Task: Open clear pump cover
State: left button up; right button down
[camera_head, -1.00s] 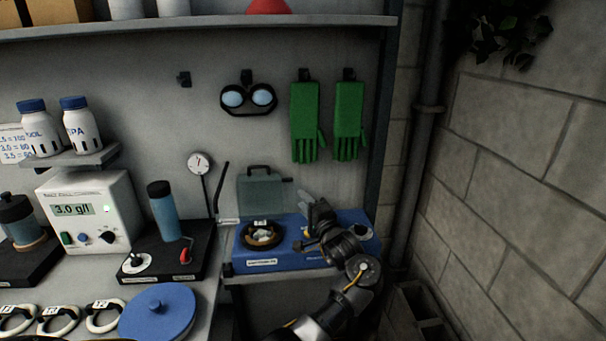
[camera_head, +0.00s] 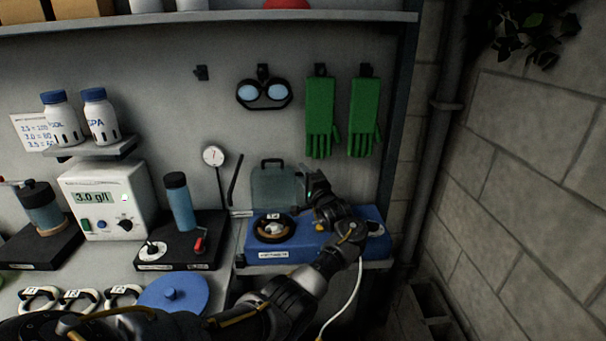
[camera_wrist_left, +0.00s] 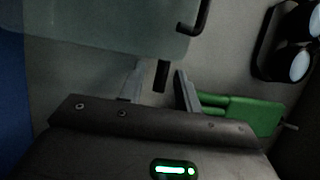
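The clear pump cover (camera_head: 276,188) is a translucent grey-green panel with a dark handle on top. It stands upright at the back of the blue pump unit (camera_head: 285,253). In the left wrist view the cover (camera_wrist_left: 95,25) fills the upper left, with its dark handle (camera_wrist_left: 196,18) at its edge. My left gripper (camera_head: 307,182) is beside the cover's right edge. In the left wrist view its two fingers (camera_wrist_left: 160,85) are apart, with a short black tab of the cover (camera_wrist_left: 162,74) between or just beyond them. Contact cannot be told. My right gripper is out of view.
A round dark-rimmed opening (camera_head: 273,229) with pale contents is on the blue unit's left. Green gloves (camera_head: 321,112) and goggles (camera_head: 264,94) hang above. A photometer (camera_head: 107,200) and stirrer stand (camera_head: 180,242) are left. A block wall (camera_head: 530,200) bounds the right.

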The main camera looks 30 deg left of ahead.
pick_arm(q)
jog(key=shift+w+a, duration=0.1)
jog(key=shift+a, duration=0.1)
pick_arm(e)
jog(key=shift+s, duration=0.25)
pick_arm(q)
grip_shut()
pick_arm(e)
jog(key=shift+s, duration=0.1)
